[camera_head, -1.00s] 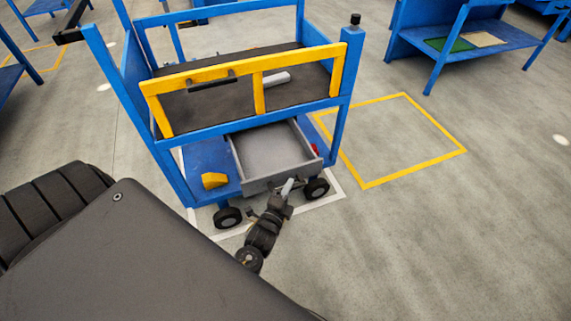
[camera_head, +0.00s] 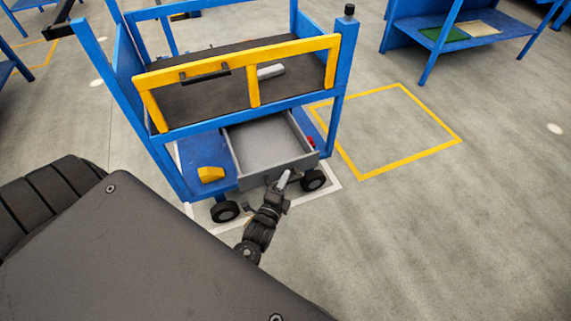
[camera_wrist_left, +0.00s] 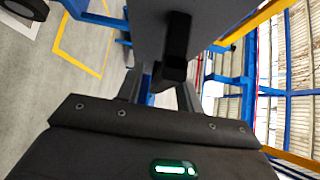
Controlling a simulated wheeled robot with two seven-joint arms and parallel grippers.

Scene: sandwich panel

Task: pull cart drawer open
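The blue cart (camera_head: 177,165) stands ahead of me in the head view. Its grey drawer (camera_head: 268,142) is pulled well out toward me, and the inside looks empty. My left gripper (camera_head: 274,184) is at the middle of the drawer's front. In the left wrist view the dark drawer handle (camera_wrist_left: 176,52) sticks out from the grey drawer front (camera_wrist_left: 212,18). The fingers of my left gripper (camera_wrist_left: 160,92) reach up on both sides of the handle and appear closed on it; their tips are partly hidden. My right gripper is not in view.
A yellow block (camera_head: 211,174) lies on the cart's lower shelf, left of the drawer. A red item (camera_head: 311,141) is right of the drawer. Cart wheels (camera_head: 225,211) flank the drawer below. A yellow floor outline (camera_head: 411,155) and bare floor lie to the right.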

